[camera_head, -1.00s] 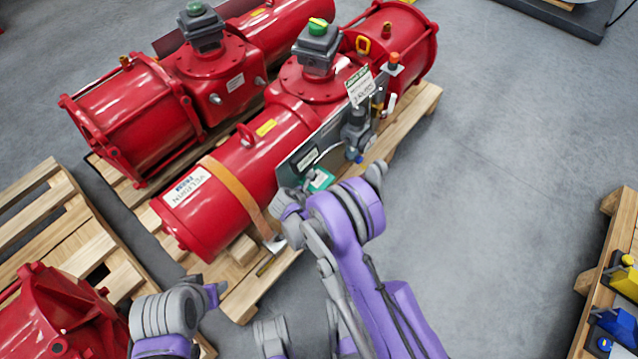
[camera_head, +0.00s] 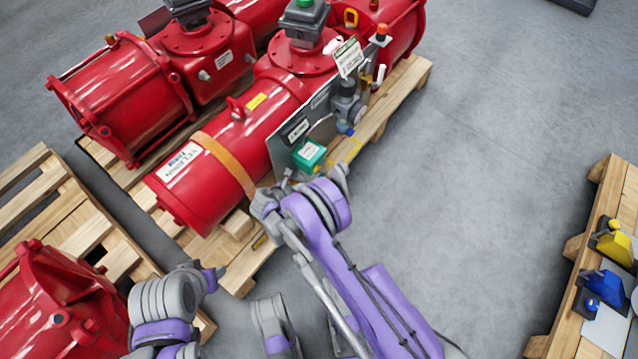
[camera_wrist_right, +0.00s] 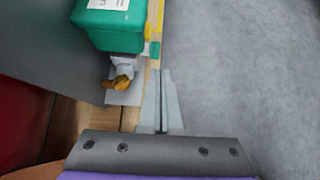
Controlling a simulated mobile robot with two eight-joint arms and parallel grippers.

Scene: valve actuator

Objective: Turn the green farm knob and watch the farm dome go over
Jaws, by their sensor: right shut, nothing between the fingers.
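The long red valve actuator (camera_head: 262,127) lies on a pallet. The green dome on its dark top box (camera_head: 305,22) is cut by the top edge of the head view, so its indicator is mostly hidden. A green box (camera_head: 309,155) sits on the actuator's grey side panel; it also shows in the wrist view (camera_wrist_right: 112,24) with a white label. A small orange-brown part (camera_wrist_right: 121,82) is below it. I cannot make out a green knob. My right gripper (camera_wrist_right: 161,74) is shut and empty, its tips just below and right of the green box. My left gripper's fingers do not show.
A second red actuator (camera_head: 120,95) lies behind left. A pallet (camera_head: 35,205) and another red unit (camera_head: 50,305) are at lower left. A right-hand pallet (camera_head: 570,290) carries yellow and blue parts. Grey floor (camera_head: 470,170) between is clear.

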